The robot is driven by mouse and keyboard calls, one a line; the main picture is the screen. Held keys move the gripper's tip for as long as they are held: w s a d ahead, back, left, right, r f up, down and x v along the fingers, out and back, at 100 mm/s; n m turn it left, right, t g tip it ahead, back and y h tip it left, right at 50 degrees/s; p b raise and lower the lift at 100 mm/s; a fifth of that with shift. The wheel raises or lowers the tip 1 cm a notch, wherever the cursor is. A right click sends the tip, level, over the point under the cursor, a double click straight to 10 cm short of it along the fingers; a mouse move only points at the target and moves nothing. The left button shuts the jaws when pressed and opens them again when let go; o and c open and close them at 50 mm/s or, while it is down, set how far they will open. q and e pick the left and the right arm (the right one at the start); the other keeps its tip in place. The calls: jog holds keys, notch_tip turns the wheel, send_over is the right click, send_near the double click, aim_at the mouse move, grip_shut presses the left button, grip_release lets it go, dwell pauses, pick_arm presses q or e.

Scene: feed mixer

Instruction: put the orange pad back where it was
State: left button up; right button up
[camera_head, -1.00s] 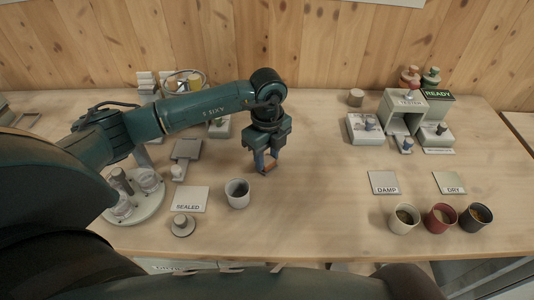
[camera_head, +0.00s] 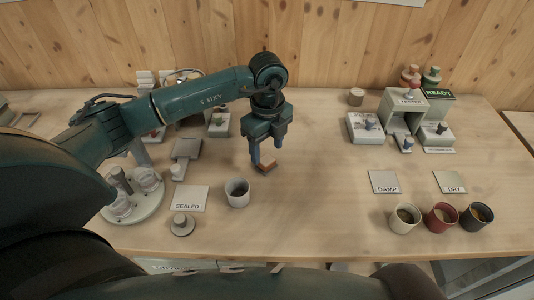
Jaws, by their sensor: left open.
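The small orange pad (camera_head: 267,167) is on the wooden table, left of the middle, above and to the right of the grey cup (camera_head: 237,192). My left gripper (camera_head: 268,157) is over it with its fingers apart. One fingertip is right beside the pad's left end; I cannot tell whether they touch. The other finger is clear of the pad, up and to the right. My right gripper is not in view.
Left are a SEALED card (camera_head: 191,199), a round knobbed piece (camera_head: 182,225) and a round stand (camera_head: 133,205). Right are DAMP (camera_head: 384,182) and DRY (camera_head: 450,183) cards, cups (camera_head: 441,217) and a tester (camera_head: 409,101). The middle table is clear.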

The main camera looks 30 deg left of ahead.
aim_at(267, 159)
pick_arm(q)
notch_tip(267, 159, up, 9)
jog(key=shift+b, duration=0.45)
dwell(0.3)
